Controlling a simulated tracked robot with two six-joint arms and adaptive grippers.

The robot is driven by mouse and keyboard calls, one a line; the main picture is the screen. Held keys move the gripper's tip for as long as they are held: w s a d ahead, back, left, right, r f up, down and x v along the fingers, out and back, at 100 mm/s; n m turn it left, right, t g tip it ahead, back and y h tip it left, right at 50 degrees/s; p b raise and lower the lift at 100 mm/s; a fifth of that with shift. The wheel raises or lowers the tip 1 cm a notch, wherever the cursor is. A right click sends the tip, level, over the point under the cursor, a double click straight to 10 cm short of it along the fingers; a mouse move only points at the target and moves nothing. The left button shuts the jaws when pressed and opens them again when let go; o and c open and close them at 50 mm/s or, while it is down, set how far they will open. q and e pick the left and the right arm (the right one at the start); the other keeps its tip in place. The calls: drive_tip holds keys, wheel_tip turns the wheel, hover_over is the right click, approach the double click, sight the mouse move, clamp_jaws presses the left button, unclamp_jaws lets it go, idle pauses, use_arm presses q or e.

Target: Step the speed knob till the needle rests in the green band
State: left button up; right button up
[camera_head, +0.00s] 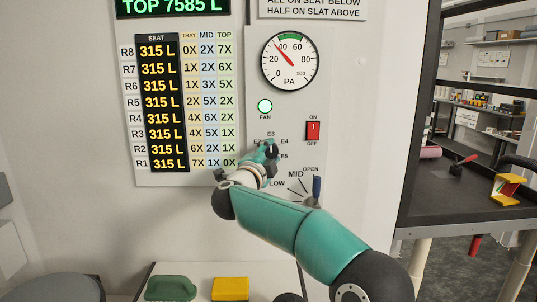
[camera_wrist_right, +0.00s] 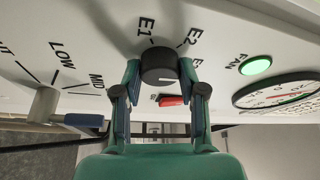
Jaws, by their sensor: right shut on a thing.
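The speed knob (camera_wrist_right: 158,64) is a black round knob on the white panel, with E labels around it. My right gripper (camera_wrist_right: 160,72) is shut on it, one finger on each side. In the head view my right gripper (camera_head: 268,152) covers the knob, and I cannot tell which label it points to. The round gauge (camera_head: 289,62) marked PA has a red needle (camera_head: 284,53) pointing up and left, near 40. The needle lies just left of the green band (camera_head: 291,37) at the top of the dial. My left gripper is not in view.
A green fan lamp (camera_head: 265,106) is lit beside a red on/off switch (camera_head: 313,131). A blue-handled lever (camera_head: 317,188) with LOW, MID and OPEN marks sits right of my right gripper. Green (camera_head: 171,288) and yellow (camera_head: 230,288) blocks lie on the white surface below.

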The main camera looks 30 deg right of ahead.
drive_tip(key=shift+f+m+g, duration=0.2)
drive_tip(key=shift+m+g, duration=0.1)
drive_tip(key=shift+m, duration=0.2)
drive_tip(key=o, duration=1.1)
drive_tip(key=shift+d, duration=0.1)
drive_tip(key=shift+o, duration=0.2)
drive_tip(key=shift+r, duration=0.1)
drive_tip(key=shift+s+a, duration=0.3)
drive_tip(key=shift+a, duration=0.2)
drive_tip(key=v, duration=1.1)
